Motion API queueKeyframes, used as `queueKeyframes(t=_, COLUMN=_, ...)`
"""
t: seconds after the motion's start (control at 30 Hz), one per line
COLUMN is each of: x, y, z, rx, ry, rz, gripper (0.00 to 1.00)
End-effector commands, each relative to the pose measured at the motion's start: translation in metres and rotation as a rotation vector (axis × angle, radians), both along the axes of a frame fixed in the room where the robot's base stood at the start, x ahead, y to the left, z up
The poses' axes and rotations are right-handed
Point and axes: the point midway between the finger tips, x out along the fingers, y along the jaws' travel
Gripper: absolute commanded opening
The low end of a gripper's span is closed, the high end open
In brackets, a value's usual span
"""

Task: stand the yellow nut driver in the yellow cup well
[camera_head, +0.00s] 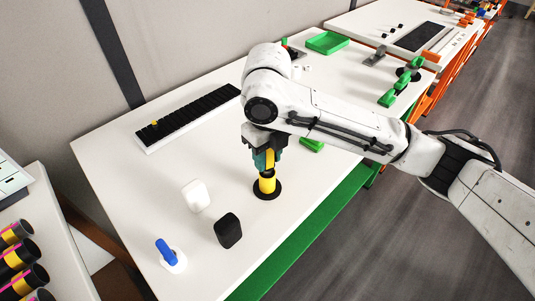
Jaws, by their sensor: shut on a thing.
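My gripper (264,160) points down over the middle of the white table, its teal fingers shut on a yellow piece, which I take to be the yellow nut driver (270,158). Directly below is a short yellow cylinder on a round black base (267,191), which I take to be the yellow cup well (267,185). The driver's lower end is hidden, so I cannot tell whether it is inside the cup or just above it. The driver looks roughly upright.
A white block (196,196), a black block (228,232) and a blue-handled piece in a white holder (168,255) stand at front left. A long black rack (190,118) with a small yellow knob (154,123) lies behind. A green tray (327,42) is at the back.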

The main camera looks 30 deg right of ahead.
Motion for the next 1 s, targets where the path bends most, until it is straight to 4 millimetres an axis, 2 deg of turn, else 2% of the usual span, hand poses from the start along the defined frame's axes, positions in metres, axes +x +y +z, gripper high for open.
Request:
queueKeyframes(t=0.6, x=0.0001, y=-0.0001, z=-0.0046, rx=0.0, ry=0.0, rz=0.0, gripper=0.07)
queueKeyframes(t=0.63, x=0.0001, y=-0.0001, z=-0.0047, rx=0.0, ry=0.0, rz=0.0, gripper=0.38)
queueKeyframes(t=0.9, x=0.0001, y=0.0, z=-0.0047, rx=0.0, ry=0.0, rz=0.0, gripper=0.64)
queueKeyframes(t=1.0, x=0.0, y=0.0, z=-0.0048, rx=0.0, ry=0.0, rz=0.0, gripper=0.66)
